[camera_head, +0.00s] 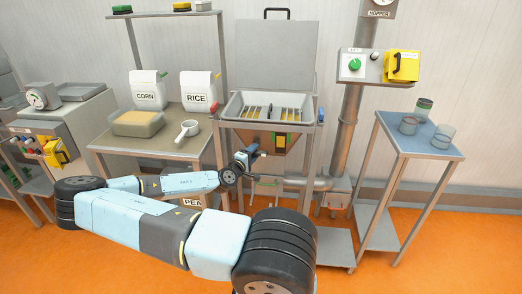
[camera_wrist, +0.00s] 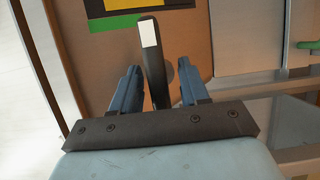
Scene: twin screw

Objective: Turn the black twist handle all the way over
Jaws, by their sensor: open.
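The black twist handle (camera_wrist: 154,62) with a white patch near its top stands between the two blue fingers of my gripper (camera_wrist: 158,72) in the wrist view. The fingers are apart, one on each side of the handle, with a gap on both sides. The handle is nearer the left finger. A round grey hub (camera_wrist: 171,73) shows behind it. In the head view my gripper (camera_head: 243,160) is in front of the hopper unit, below its tray, and the handle is too small there to make out clearly.
Behind the handle is a brown panel (camera_wrist: 104,62) with a yellow, black and green label (camera_wrist: 113,23). A steel pipe (camera_head: 306,183) runs to the right of my gripper. A side table (camera_head: 388,127) with jars stands at the right.

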